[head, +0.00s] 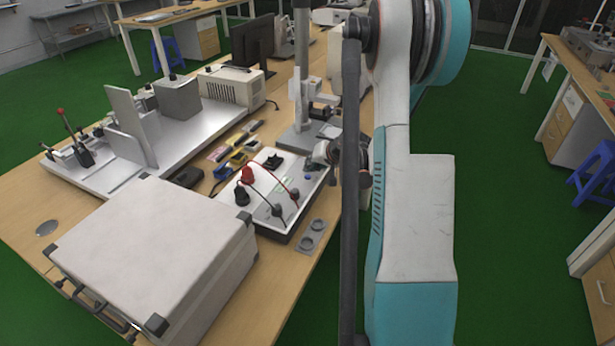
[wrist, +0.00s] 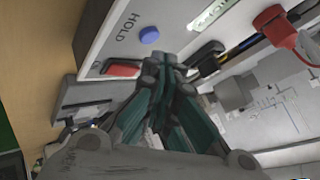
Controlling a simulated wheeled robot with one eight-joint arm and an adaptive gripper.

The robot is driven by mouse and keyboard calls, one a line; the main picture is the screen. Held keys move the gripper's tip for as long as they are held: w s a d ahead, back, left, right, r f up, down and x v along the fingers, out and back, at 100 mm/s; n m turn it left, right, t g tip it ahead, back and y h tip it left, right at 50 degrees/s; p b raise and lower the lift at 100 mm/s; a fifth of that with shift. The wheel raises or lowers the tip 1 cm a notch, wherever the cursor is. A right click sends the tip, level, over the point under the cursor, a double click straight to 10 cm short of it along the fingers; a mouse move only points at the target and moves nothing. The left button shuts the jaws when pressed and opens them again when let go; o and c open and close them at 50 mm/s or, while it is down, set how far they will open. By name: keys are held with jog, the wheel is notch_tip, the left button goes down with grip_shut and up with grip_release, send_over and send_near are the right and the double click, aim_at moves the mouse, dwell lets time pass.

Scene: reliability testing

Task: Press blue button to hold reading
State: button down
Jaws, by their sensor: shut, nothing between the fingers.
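The blue button (wrist: 149,35) is a small round cap on the white panel of the meter, beside the printed word HOLD. In the head view the button (head: 308,177) is a tiny blue spot near the right end of the white meter (head: 262,207). My gripper (wrist: 165,62) is shut and empty, its dark fingertips close to the blue button but apart from it in the wrist picture. Whether they touch the panel cannot be told. In the head view my gripper (head: 318,163) is small and partly hidden by my arm.
A red rocker switch (wrist: 122,69) and a lit display (wrist: 209,14) flank the button. Red and black plugs with leads (head: 248,175) stand on the meter. A large white case (head: 155,240) lies at its left, a metal stand (head: 300,135) behind it.

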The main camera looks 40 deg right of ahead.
aim_at(310, 175)
jog(key=shift+f+b, duration=0.45)
jog(key=shift+f+b, duration=0.4)
dwell(0.6)
jog(key=shift+r, duration=0.15)
jog(key=shift+r+p, duration=0.55)
jog(key=shift+r, duration=0.2)
jog(key=shift+r+p, duration=1.85)
jog(key=shift+r, duration=1.15)
